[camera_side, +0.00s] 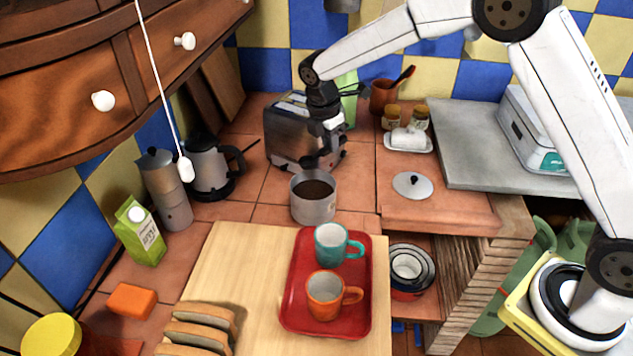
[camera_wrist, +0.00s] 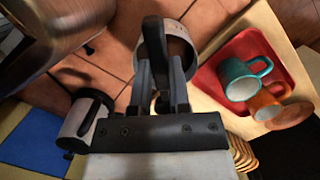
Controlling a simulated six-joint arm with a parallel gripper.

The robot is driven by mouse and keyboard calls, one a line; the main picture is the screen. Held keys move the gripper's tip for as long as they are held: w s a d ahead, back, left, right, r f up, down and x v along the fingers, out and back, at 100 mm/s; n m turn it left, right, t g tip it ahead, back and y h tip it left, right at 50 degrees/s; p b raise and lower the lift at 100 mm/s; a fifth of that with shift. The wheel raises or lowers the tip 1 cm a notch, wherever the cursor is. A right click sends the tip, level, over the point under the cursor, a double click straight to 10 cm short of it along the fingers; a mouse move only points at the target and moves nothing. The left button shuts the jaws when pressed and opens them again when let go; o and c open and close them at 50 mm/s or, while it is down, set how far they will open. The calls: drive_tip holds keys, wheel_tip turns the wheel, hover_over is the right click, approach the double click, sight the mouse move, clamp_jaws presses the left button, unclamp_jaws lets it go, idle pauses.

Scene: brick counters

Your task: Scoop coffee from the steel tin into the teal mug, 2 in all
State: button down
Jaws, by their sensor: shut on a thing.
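The steel tin (camera_side: 312,207) stands open on the tiled counter, with dark coffee inside. Its rim also shows in the wrist view (camera_wrist: 188,45), partly hidden by my gripper. The teal mug (camera_side: 331,249) stands upright on a red tray (camera_side: 297,302); its visible inside is pale. The mug also shows in the wrist view (camera_wrist: 238,84). My gripper (camera_side: 322,150) points down above and behind the tin, in front of the toaster. In the wrist view, my gripper (camera_wrist: 160,75) is shut on a dark handle (camera_wrist: 154,38), apparently the scoop's. The scoop's bowl is hidden, so its load cannot be seen.
An orange mug (camera_side: 324,297) shares the tray, close to the teal mug. The toaster (camera_side: 285,136) is close behind my gripper. A kettle (camera_side: 207,172) and moka pot (camera_side: 166,190) stand left. A round lid (camera_side: 412,185) lies right. The wooden board (camera_side: 240,260) has bare room.

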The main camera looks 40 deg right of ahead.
sight(320, 152)
drive_tip(key=shift+a, duration=0.1)
drive_tip(key=a+h, duration=0.1)
drive_tip(key=h, duration=0.1)
drive_tip(key=a+f+h, duration=0.1)
drive_tip(key=h, duration=0.1)
drive_tip(key=f+h, duration=0.1)
drive_tip(key=h, duration=0.1)
drive_tip(key=shift+a+h, duration=0.4)
drive_tip(key=shift+f, duration=2.45)
drive_tip(key=shift+d+r+y, duration=0.2)
drive_tip(key=shift+r+y, duration=0.35)
drive_tip(key=shift+r, duration=0.6)
drive_tip(key=shift+d+r+y, duration=0.15)
drive_tip(key=shift+r+y, duration=0.4)
drive_tip(key=shift+r, duration=0.55)
drive_tip(key=shift+d+r+y, duration=0.55)
drive_tip(key=shift+r+y, duration=0.15)
drive_tip(key=shift+y, duration=0.6)
drive_tip(key=shift+d+r+y, duration=0.5)
drive_tip(key=shift+r+y, duration=0.15)
drive_tip(key=shift+y, duration=0.65)
